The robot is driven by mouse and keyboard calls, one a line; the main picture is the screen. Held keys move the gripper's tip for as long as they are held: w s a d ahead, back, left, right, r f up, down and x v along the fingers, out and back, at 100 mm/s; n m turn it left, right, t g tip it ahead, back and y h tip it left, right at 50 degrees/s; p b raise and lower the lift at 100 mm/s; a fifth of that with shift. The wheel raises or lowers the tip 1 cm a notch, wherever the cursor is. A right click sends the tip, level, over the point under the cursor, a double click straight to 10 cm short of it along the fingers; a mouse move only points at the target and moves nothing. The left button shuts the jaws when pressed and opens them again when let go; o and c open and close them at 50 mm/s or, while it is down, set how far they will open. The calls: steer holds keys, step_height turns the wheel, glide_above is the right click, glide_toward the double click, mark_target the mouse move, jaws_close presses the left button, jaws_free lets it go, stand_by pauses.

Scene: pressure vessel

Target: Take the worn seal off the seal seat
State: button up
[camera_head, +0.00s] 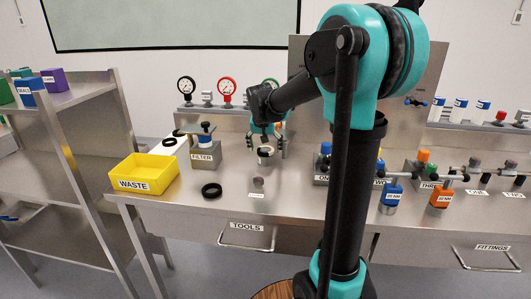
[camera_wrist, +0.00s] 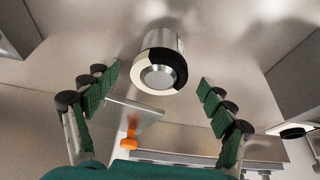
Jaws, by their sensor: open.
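In the wrist view a silver cylindrical post, seemingly the seal seat (camera_wrist: 161,40), stands out toward the camera. A ring, seemingly the worn seal (camera_wrist: 175,70), sits around its near end; it is black on the right and cream on the left. My gripper (camera_wrist: 160,82) is open, with green-padded fingers to the left and right of the ring, apart from it. In the head view my gripper (camera_head: 266,138) is over the back middle of the bench, close to the ring (camera_head: 265,152), which it partly hides.
A yellow WASTE bin (camera_head: 143,174) stands at the bench's left end. The FILTER block (camera_head: 204,155) is behind a loose black ring (camera_head: 212,190). Valves and an orange-bodied part (camera_head: 441,197) crowd the right side.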

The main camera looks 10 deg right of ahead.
steer(key=shift+c, duration=0.3)
steer(key=c, duration=1.1)
steer(key=shift+r, duration=0.1)
steer(key=shift+c, duration=0.2)
